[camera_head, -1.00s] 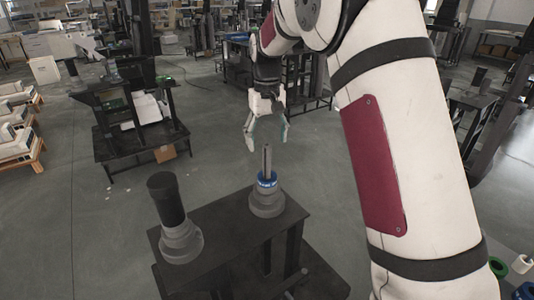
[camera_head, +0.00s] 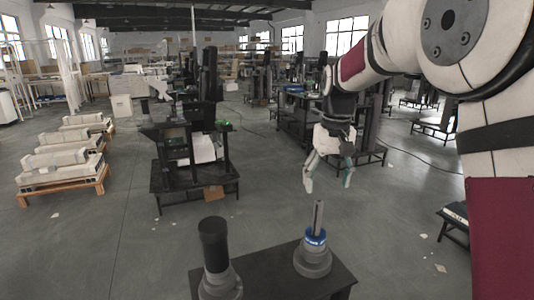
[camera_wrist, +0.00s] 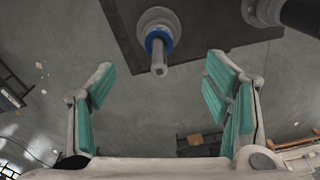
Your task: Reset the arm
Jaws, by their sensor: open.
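My gripper (camera_head: 328,172) hangs open and empty in the head view, above and slightly beyond a short lift column with a blue ring (camera_head: 314,252). In the wrist view, my gripper's teal-padded fingers (camera_wrist: 171,92) are spread wide with nothing between them. The blue-ringed column (camera_wrist: 158,35) lies ahead of the fingertips there, apart from them, its thin grey rod pointing toward the camera. A second column with a black cylinder on top (camera_head: 214,246) stands to the left in the head view. Both columns stand upright on a dark table (camera_head: 270,274).
A dark workbench (camera_head: 195,180) stands on the floor at mid left. A wooden pallet with white parts (camera_head: 62,187) lies farther left. Dark stands and benches (camera_head: 300,115) fill the back. The grey floor (camera_head: 120,250) at front left is mostly clear.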

